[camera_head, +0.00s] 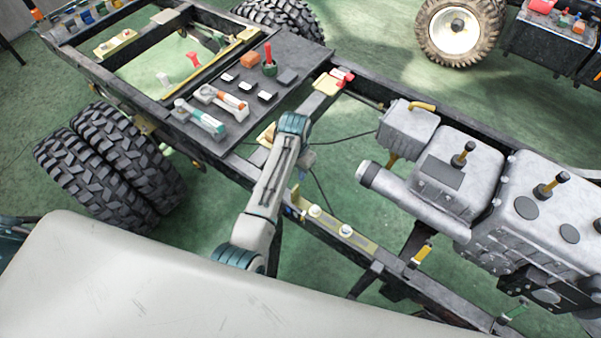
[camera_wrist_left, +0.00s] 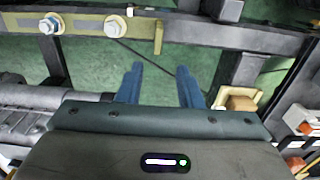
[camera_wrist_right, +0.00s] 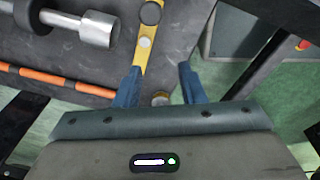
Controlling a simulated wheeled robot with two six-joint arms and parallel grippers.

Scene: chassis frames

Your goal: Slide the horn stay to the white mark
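An olive-yellow strip with two bolts, which I take for the horn stay (camera_head: 331,222), lies along the near frame rail. In the left wrist view the strip (camera_wrist_left: 82,29) ends in a bent tab (camera_wrist_left: 158,37). A small white patch (camera_wrist_left: 130,11) shows at its far edge; I cannot tell if it is the white mark. My left gripper (camera_head: 300,175) is small and partly hidden in the head view. In its wrist view the left gripper (camera_wrist_left: 158,72) is open and empty, its fingers short of the tab. My right gripper (camera_wrist_right: 157,75) is open, seen only in its wrist view.
An engine (camera_head: 450,170) sits in the frame at right. A dark plate (camera_head: 262,85) with tools and small parts lies at upper middle. Below the right gripper are a yellow strip (camera_wrist_right: 150,55) with bolts and a metal-headed tool (camera_wrist_right: 95,30). A thin cable (camera_head: 318,185) hangs near the left gripper.

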